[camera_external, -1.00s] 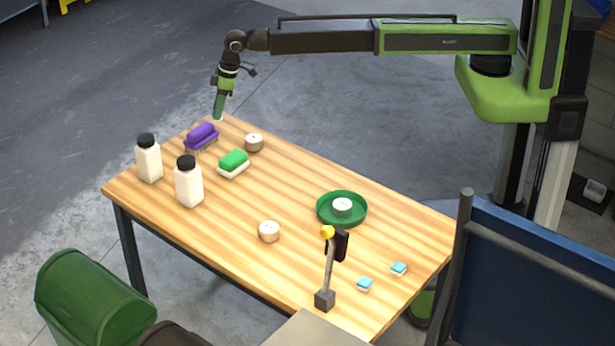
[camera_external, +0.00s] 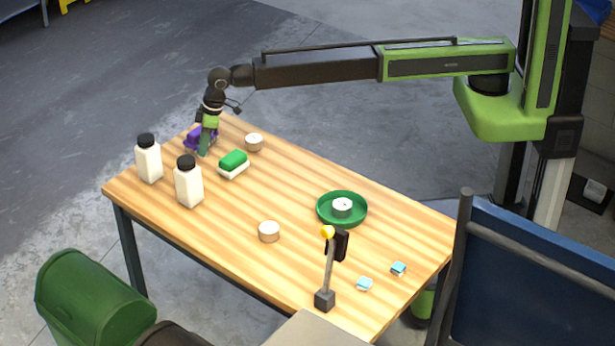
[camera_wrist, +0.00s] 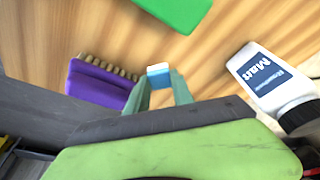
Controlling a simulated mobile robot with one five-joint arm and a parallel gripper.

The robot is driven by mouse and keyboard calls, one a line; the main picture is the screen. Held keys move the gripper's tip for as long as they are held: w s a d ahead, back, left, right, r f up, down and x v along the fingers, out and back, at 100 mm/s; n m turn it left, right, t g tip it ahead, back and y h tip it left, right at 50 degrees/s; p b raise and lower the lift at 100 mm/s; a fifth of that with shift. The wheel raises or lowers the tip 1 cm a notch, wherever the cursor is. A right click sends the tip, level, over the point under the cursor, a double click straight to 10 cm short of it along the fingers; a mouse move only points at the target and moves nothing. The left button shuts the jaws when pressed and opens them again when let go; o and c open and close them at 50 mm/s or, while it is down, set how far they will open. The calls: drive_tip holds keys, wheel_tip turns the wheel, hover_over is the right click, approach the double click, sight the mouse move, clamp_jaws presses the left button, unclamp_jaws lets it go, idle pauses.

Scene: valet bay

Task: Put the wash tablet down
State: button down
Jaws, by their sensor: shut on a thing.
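My gripper (camera_external: 203,152) is low over the far left end of the table, in front of the purple brush in the external view. In the wrist view my gripper (camera_wrist: 159,88) is shut on a small blue and white wash tablet (camera_wrist: 158,76), held between the fingertips. I cannot tell whether the tablet touches the wood. In the external view the held tablet is hidden. Two more blue and white tablets, one (camera_external: 364,284) and another (camera_external: 398,268), lie at the near right end of the table (camera_external: 300,265).
A round tin (camera_external: 254,142) is nearby. A green dish (camera_external: 319,214) and a stand (camera_external: 325,298) are farther right. The table's middle is mostly clear.

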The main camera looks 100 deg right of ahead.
wheel_tip(320, 180, down, 4)
drive_tip(key=b, duration=0.4)
drive_tip(key=shift+f, duration=0.15)
drive_tip(key=shift+r, duration=0.2)
drive_tip(key=shift+f, duration=0.1)
drive_tip(key=c, duration=1.1)
unclamp_jaws()
drive_tip(key=p+v, duration=1.2)
drive_tip(key=v, duration=0.1)
drive_tip(key=s+d+g, duration=0.1)
drive_tip(key=s+d, duration=0.2)
drive_tip(key=s, duration=1.5)
drive_tip(key=s+d+f+g, duration=0.1)
drive_tip(key=s+d, duration=0.3)
drive_tip(key=s, duration=1.4)
drive_tip(key=shift+s+f+g, duration=0.15)
drive_tip(key=shift+f+g, duration=0.15)
drive_tip(key=shift+g, duration=0.3)
